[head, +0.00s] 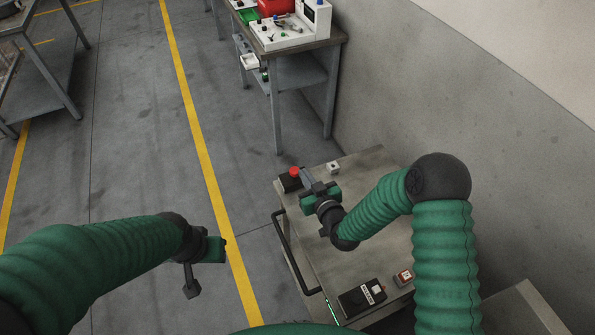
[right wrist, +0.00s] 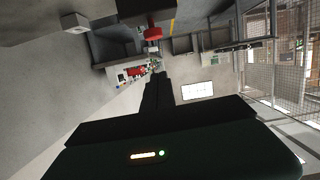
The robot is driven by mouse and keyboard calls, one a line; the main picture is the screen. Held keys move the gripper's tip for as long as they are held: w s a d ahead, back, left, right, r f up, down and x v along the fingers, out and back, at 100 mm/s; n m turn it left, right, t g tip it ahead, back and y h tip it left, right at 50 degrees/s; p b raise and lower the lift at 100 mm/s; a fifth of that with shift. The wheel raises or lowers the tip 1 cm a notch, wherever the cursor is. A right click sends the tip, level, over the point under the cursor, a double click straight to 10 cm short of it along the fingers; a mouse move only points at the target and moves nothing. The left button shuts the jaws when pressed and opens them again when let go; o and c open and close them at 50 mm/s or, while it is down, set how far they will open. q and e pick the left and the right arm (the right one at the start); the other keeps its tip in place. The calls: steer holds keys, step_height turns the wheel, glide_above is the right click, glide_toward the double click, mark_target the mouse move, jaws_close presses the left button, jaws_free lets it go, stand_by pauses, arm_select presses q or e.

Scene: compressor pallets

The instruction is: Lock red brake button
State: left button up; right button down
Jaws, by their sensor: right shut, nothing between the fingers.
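The red brake button (head: 294,171) sits on a small dark box (head: 288,184) at the far left corner of a cart top. My right gripper (head: 307,176) is shut and empty, just right of the button, with its fingers pointing toward the far edge. I cannot tell whether the fingers touch the box. In the right wrist view, the button (right wrist: 152,33) appears above the shut fingertips (right wrist: 154,78), with a visible gap in the picture. My left gripper (head: 195,285) hangs over the floor at the lower left; its finger opening is not clear.
The cart top (head: 345,235) has a dark handle rail (head: 290,255) on its left. A small grey block (head: 333,167), a black box (head: 362,297) and a red-and-white switch (head: 404,277) stand on it. A workbench (head: 300,45) and wall lie beyond.

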glide_above(296, 175)
steer(key=s, duration=0.1)
steer(key=f, duration=0.5)
steer(key=shift+w, duration=0.2)
steer(key=shift+f, duration=0.25)
steer(key=shift+d+f, duration=0.1)
steer(key=shift+d, duration=0.05)
step_height(296, 175, down, 2)
steer(key=shift+s+f+b, duration=0.1)
steer(key=shift+f+b, duration=0.15)
steer(key=shift+b, duration=0.85)
steer(key=shift+r, duration=0.1)
